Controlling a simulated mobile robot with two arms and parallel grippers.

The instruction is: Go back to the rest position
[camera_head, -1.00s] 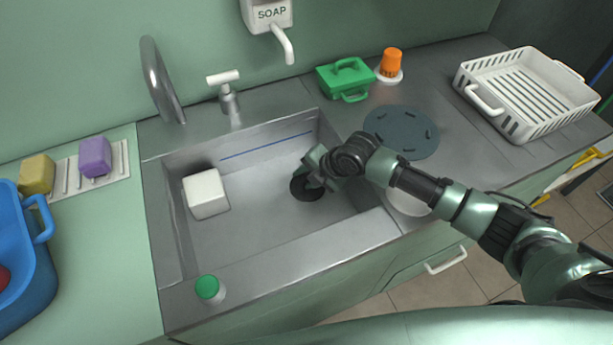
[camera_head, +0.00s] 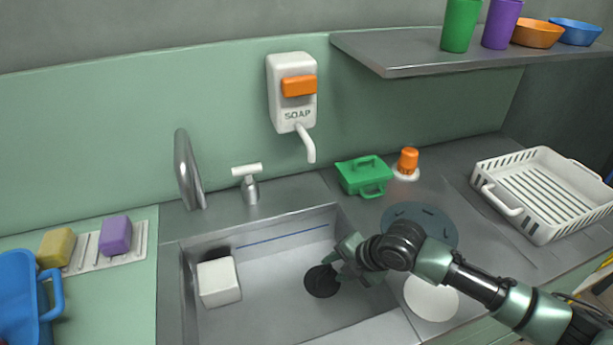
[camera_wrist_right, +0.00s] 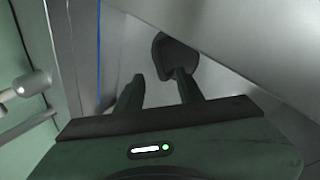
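My right gripper (camera_head: 343,259) reaches into the right part of the metal sink (camera_head: 260,320), above and beside the round black drain piece (camera_head: 320,282). In the right wrist view the two fingers of this gripper (camera_wrist_right: 158,86) stand apart with nothing between them. The black drain piece (camera_wrist_right: 175,57) shows beyond the right finger there, apart from it as far as I can tell. My left gripper is in neither view.
A white block (camera_head: 218,282) sits in the sink's left part. The faucet (camera_head: 187,170) and tap handle (camera_head: 248,185) stand behind. Right of the sink are a green box (camera_head: 362,176), an orange-topped item (camera_head: 408,163) and a white rack (camera_head: 545,195). A shelf (camera_head: 430,62) hangs above.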

